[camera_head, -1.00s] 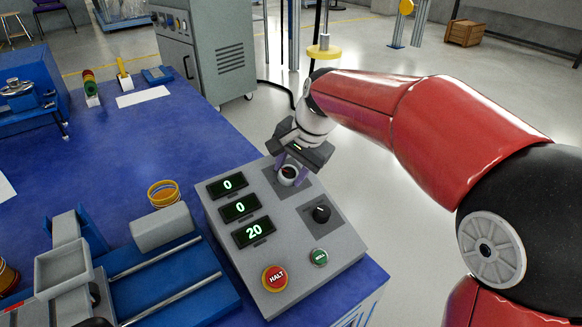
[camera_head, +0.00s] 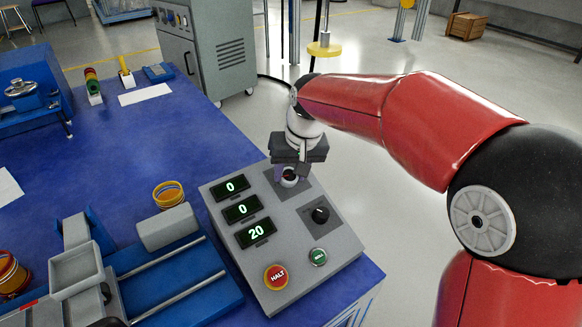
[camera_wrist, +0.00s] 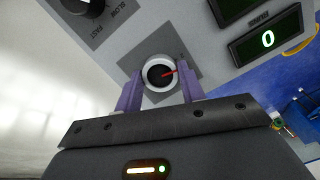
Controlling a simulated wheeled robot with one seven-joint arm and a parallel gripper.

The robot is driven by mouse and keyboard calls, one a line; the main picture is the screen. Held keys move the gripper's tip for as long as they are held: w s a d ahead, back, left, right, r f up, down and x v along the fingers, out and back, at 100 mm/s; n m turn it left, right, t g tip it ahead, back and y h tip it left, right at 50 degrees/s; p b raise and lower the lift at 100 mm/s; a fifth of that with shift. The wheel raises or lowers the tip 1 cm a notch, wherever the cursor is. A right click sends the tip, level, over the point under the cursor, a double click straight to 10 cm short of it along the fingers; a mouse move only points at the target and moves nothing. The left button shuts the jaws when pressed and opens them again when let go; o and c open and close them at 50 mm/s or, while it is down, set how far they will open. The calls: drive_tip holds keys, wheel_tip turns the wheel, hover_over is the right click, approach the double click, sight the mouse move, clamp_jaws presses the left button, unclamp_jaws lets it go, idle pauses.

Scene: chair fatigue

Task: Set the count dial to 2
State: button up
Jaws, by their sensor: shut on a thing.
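The count dial (camera_wrist: 153,67) is a round knob with a light rim, a dark face and a red pointer. It sits on a dark square plate on the sloped grey control panel (camera_head: 291,226). My gripper (camera_wrist: 158,80) has its purple fingers on both sides of the dial and is shut on it. In the wrist view the red pointer points right and slightly up. In the head view the dial (camera_head: 290,180) is partly hidden by my gripper (camera_head: 289,173). Its scale marks are too small to read.
Three displays read 0 (camera_head: 231,187), 0 (camera_head: 242,209) and 20 (camera_head: 255,233). A black speed knob (camera_head: 320,214), a red HALT button (camera_head: 276,277) and a green button (camera_head: 318,256) share the panel. A blue fixture with rails (camera_head: 178,285) stands to its left.

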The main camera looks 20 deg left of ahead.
drive_tip(key=shift+n, duration=1.1)
drive_tip(key=o, duration=1)
drive_tip(key=p+v, duration=0.1)
drive_tip(key=v, duration=0.7)
drive_tip(key=shift+a+p, duration=0.15)
drive_tip(key=shift+p, duration=0.15)
